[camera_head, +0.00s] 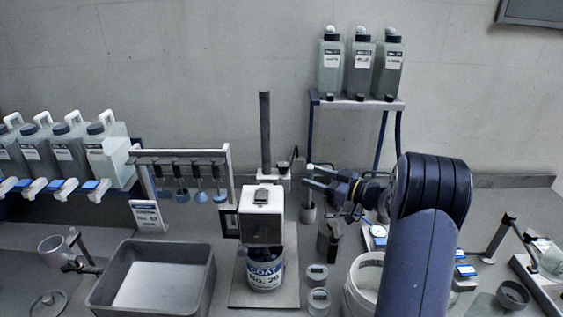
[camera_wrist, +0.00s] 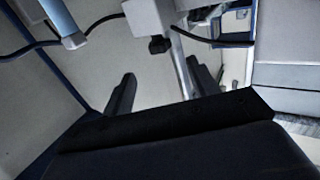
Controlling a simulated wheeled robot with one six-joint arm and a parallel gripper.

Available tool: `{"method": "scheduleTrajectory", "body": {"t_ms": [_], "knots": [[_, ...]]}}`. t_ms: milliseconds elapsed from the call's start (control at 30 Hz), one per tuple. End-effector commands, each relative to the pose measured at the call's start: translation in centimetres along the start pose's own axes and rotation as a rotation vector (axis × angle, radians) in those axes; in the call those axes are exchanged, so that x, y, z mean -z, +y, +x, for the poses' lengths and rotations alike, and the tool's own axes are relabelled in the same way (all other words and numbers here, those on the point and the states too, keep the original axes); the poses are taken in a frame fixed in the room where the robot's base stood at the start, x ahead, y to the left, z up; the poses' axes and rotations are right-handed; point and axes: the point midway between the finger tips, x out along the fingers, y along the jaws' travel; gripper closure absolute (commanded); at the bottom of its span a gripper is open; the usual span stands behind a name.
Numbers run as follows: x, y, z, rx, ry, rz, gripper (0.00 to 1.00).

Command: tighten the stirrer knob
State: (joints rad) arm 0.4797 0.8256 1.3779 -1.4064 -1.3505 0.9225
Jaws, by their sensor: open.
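The stirrer (camera_head: 262,212) is a white box-shaped head beside a dark upright post (camera_head: 265,130), set over a can labelled COAT No. 26 (camera_head: 265,271). In the wrist view a small black knob (camera_wrist: 158,44) shows on a white block, ahead of and above the space between my fingers. A metal rod (camera_wrist: 181,66) runs down beside the block. My gripper (camera_head: 308,177) is to the right of the stirrer head, pointing left, apart from it.
A grey sink-like tray (camera_head: 205,290) stands left of the stirrer. A rack (camera_head: 180,155) with hanging stirring tools and several large bottles (camera_head: 70,145) are further left. Three bottles (camera_head: 360,65) stand on a raised shelf behind. Small round containers (camera_head: 318,275) and a white bucket (camera_head: 360,300) stand close right.

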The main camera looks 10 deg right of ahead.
Motion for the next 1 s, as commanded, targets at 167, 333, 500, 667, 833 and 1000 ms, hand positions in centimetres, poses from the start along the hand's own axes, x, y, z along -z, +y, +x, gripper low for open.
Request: {"method": "scheduleTrajectory", "body": {"t_ms": [167,333,500,667,833,1000], "knots": [[0.3,-0.1,3.5,0.003,0.0,0.0,0.44],[0.3,-0.1,6.7,0.003,0.001,-0.002,0.44],[0.2,0.0,8.8,0.0,0.001,-0.003,0.44],[0.1,0.0,9.7,-0.001,0.0,-0.002,0.44],[0.0,0.0,9.8,-0.002,0.0,-0.003,0.44],[0.0,0.0,9.7,-0.002,0.0,-0.003,0.5]]}}
